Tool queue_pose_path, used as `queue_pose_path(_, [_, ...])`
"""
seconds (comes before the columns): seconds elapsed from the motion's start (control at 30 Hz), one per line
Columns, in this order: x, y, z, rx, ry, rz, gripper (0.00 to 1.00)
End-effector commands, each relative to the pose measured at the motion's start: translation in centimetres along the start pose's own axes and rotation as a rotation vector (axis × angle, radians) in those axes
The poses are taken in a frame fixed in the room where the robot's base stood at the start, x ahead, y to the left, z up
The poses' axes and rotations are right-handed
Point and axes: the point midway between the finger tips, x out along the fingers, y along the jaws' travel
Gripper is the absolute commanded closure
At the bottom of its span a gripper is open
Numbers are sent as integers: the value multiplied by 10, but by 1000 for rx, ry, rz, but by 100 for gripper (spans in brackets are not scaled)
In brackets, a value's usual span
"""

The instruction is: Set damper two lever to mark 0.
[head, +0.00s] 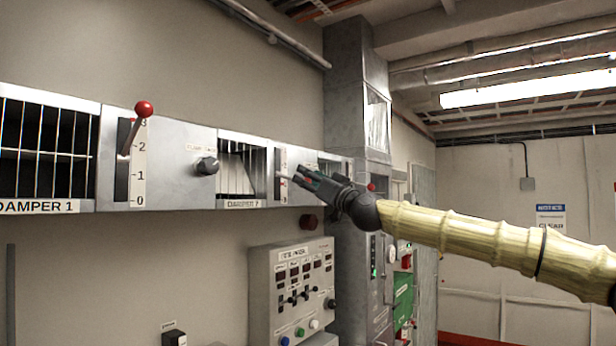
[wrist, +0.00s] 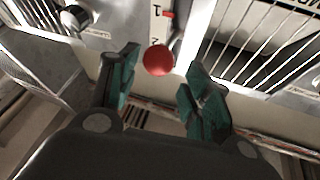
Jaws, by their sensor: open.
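The damper two panel, labelled at its grille (head: 243,168), is in the middle of the head view. Its scale strip (head: 282,172) is just right of the grille, too small to read there. My gripper (head: 299,176) is in front of that strip, fingers pointing left at the wall. In the wrist view a red ball knob (wrist: 158,60) sits between the tips of my open gripper (wrist: 156,84), with a visible space on each side. Scale marks (wrist: 157,12) show beyond the knob; one looks like 1.
The damper 1 lever, with its red knob (head: 144,109), stands near mark 3 at left. A round black knob (head: 207,166) is between the dampers. A control box (head: 290,290) with switches and buttons hangs below. A grey duct column (head: 350,90) rises behind my gripper.

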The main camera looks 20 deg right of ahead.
Motion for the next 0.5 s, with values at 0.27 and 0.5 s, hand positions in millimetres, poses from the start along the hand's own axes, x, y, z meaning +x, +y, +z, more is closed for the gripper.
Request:
queue_pose_path(0.27, [8, 1, 6, 1, -5, 0, 51])
queue_pose_path(0.5, [7, 2, 5, 1, -5, 1, 68])
